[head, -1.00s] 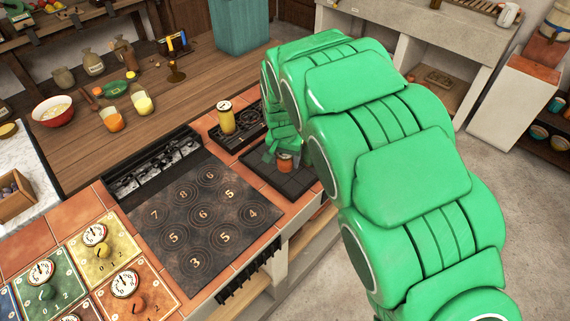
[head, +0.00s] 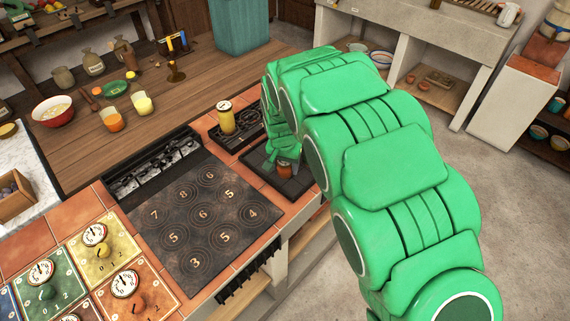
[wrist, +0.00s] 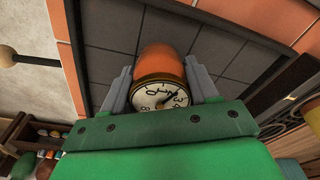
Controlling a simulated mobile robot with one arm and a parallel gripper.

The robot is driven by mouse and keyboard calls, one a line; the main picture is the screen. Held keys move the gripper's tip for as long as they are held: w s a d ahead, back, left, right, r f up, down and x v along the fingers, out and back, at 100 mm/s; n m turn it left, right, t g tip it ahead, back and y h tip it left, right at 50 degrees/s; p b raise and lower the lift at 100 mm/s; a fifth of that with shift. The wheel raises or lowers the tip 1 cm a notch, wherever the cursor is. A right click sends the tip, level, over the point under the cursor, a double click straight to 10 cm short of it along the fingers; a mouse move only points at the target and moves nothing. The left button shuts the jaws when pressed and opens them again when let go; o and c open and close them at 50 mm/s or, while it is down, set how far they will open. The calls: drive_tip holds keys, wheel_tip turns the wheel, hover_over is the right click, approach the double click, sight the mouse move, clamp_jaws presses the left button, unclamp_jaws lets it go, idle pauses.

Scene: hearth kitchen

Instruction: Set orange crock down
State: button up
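The orange crock (head: 285,172) is over the dark tiled square (head: 262,160) at the right end of the counter. In the wrist view the crock (wrist: 161,60) stands between the two grey fingers of my gripper (wrist: 160,80), which press close on both its sides. Its dial-faced top (wrist: 160,95) points toward the wrist camera. The dark tiled square (wrist: 110,38) lies behind it. In the head view my gripper (head: 284,155) comes down from above and partly hides the crock. I cannot tell whether its base touches the tiles.
A yellow canister (head: 226,120) stands on a dark tray (head: 240,137) just left of my gripper. The numbered stove plate (head: 200,215) is to the left. Orange tiles (head: 285,207) edge the counter. Cups and a bowl (head: 54,111) stand on the wooden table behind.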

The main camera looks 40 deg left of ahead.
sight(284, 163)
drive_tip(key=o, duration=0.4)
drive_tip(key=shift+r, duration=0.1)
drive_tip(key=shift+o, duration=0.4)
drive_tip(key=r, duration=0.4)
drive_tip(key=s+r, duration=0.1)
drive_tip(key=r, duration=0.7)
drive_tip(key=shift+s+d, duration=0.15)
drive_tip(key=shift+d, duration=0.2)
